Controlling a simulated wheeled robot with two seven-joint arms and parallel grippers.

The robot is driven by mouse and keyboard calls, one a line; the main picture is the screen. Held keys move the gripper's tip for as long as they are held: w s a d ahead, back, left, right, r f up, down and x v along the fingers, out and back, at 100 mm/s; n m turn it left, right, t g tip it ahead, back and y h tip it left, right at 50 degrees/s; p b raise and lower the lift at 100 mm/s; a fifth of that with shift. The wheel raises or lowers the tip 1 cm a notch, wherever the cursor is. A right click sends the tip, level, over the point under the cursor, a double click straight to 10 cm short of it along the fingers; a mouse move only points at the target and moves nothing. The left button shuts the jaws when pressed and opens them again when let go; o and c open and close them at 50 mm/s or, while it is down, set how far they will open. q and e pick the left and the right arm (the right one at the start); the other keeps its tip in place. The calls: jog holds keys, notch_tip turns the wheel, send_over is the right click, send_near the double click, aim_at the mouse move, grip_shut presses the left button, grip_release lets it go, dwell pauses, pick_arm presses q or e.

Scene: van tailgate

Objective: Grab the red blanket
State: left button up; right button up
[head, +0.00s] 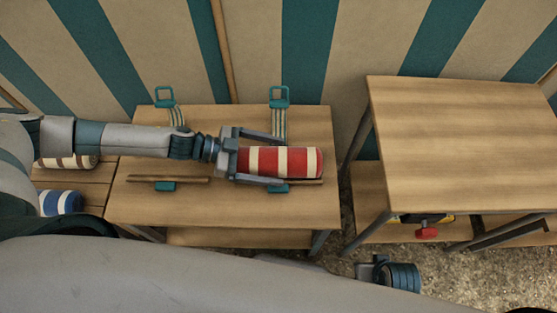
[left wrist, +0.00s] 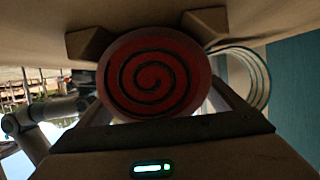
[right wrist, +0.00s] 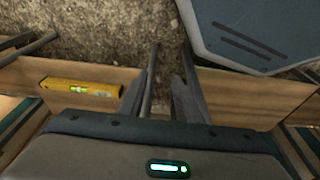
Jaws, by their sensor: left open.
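The red blanket (head: 290,162) is a roll with red and cream stripes, lying crosswise on the wooden table (head: 130,212) in the head view. My left gripper (head: 270,160) is open, with one finger on each long side of the roll's left end. In the left wrist view the roll's red end with a dark spiral (left wrist: 153,75) fills the space between the spread fingers; contact cannot be told. In the right wrist view my right gripper (right wrist: 163,65) has its fingers a little apart and empty, low down, far from the blanket.
A brown-striped roll (head: 70,161) and a blue-striped roll (head: 60,203) lie on the left. Teal buckles with straps (head: 279,97) lie behind the blanket. A taller, bare wooden table (head: 460,140) stands to the right, with a yellow level (right wrist: 80,87) below. A striped wall backs everything.

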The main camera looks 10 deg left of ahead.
pick_arm(q)
jog(key=c, duration=1.4)
pick_arm(e)
jog(key=shift+w+r, duration=0.2)
jog(key=shift+w, duration=0.35)
pick_arm(q)
jog(key=shift+r, duration=0.1)
